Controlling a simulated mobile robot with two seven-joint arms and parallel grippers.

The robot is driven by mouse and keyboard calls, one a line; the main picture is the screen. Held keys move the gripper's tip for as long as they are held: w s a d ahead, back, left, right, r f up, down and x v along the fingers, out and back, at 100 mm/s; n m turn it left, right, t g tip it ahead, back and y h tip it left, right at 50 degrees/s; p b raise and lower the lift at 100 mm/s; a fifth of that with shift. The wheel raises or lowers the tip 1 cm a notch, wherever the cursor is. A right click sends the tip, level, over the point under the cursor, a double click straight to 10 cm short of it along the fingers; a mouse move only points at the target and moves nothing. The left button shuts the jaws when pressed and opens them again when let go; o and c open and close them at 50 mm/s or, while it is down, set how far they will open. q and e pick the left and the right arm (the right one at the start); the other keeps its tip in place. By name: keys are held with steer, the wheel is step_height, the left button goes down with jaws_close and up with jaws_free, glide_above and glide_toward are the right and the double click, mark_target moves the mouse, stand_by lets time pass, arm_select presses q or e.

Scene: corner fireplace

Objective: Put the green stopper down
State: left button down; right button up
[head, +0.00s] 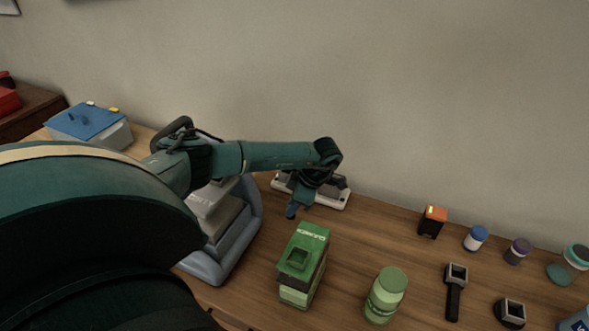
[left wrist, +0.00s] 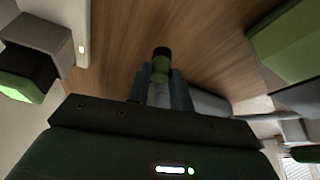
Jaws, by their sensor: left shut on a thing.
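My left gripper (head: 292,212) reaches in from the left over the wooden table, beyond the green box and in front of a white tray-like item. In the left wrist view, my left gripper (left wrist: 160,84) is shut on the green stopper (left wrist: 160,70), which has a dark end pointing away from the fingers. Wooden tabletop shows beyond it; I cannot tell whether the stopper touches the table. In the head view the stopper cannot be made out. My right gripper is not in view.
A green box (head: 312,245) and a green jar (head: 386,296) stand nearer. A white item (head: 335,196) lies behind the gripper, by the wall. A grey-blue machine (head: 232,250) stands left. An orange-black box (head: 432,222) and small jars stand right. Bare wood (head: 375,235) lies between.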

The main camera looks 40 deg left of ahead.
arm_select(q)
step_height(320, 180, down, 3)
steer(key=shift+r, duration=0.15)
steer(key=c, duration=1.7)
jaws_free()
steer(key=o, duration=0.4)
steer(key=shift+o, duration=0.2)
